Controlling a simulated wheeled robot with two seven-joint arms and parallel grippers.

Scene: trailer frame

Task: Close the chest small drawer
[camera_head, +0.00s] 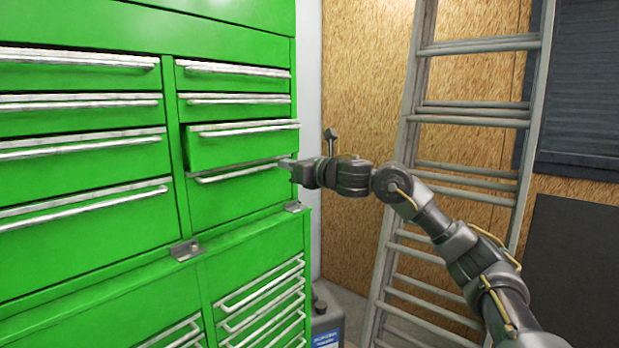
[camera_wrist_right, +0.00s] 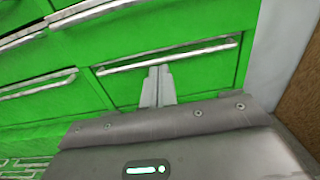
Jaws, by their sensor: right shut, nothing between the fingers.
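The green chest (camera_head: 84,178) fills the left of the head view, with silver-handled drawers in two columns. In the right column, the third small drawer down (camera_head: 225,151) stands partly out. The drawer below it (camera_head: 235,197) looks flush. My right gripper (camera_head: 285,162) is shut and empty, at the right end of the drawer fronts, just below the open drawer. In the right wrist view, my fingers (camera_wrist_right: 158,72) are together and overlap a silver drawer handle (camera_wrist_right: 200,49). I cannot tell whether they touch it. My left gripper is not in view.
An aluminium ladder (camera_head: 408,150) leans on the wooden wall (camera_head: 365,60) behind my right arm. A grey container (camera_head: 326,318) stands on the floor beside the chest. Latches (camera_head: 186,250) stick out below the upper drawers.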

